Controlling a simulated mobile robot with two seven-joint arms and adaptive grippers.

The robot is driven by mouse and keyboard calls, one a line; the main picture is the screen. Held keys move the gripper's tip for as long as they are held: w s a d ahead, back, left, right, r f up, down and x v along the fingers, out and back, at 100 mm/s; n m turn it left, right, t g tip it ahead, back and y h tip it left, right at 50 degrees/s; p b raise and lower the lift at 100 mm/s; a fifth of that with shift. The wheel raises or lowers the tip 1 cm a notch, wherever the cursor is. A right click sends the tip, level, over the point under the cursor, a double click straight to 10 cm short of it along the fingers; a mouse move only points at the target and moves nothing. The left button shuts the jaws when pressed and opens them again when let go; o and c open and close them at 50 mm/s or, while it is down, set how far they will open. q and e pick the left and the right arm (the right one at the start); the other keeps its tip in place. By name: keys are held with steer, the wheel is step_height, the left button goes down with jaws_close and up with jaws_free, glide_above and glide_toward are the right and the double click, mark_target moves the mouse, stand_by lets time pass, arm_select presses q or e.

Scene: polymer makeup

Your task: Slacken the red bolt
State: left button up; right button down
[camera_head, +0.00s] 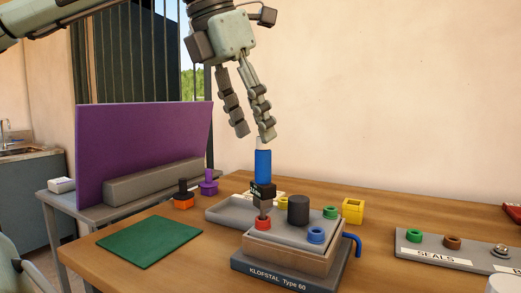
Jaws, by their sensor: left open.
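The red bolt (262,223) sits at the left corner of the top of a grey device labelled KLOFSTAL Type 60 (285,284). My right gripper is not in view.
The device also carries a black knob (298,210), a green bolt (330,212) and a blue bolt (316,235). A blue bent handle (353,243) projects at its right. A yellow block (352,211) stands behind; a seals tray (440,251) lies right. A green mat (149,242) lies left.

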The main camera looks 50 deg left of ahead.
mark_target(264, 182)
arm_select(q)
steer(key=v, duration=0.5)
steer(key=shift+o, duration=1.3)
steer(key=shift+w+f, duration=0.1)
steer(key=shift+w, duration=0.05)
steer(key=shift+o, duration=0.7)
steer(key=w+f+g, duration=0.1)
steer(key=f, duration=0.1)
steer(key=w+f+g+p, duration=0.1)
steer(key=f+g, duration=0.1)
steer(key=f, duration=0.1)
steer(key=w+f+g+p, duration=0.1)
steer(key=w+f, duration=0.1)
steer(key=shift+w+d+f+y, duration=0.15)
steer(key=shift+d+f+y, duration=0.15)
steer(key=shift+f, duration=0.05)
steer(key=shift+g, duration=0.3)
step_height(264, 182, down, 8)
steer(key=shift+f, duration=0.1)
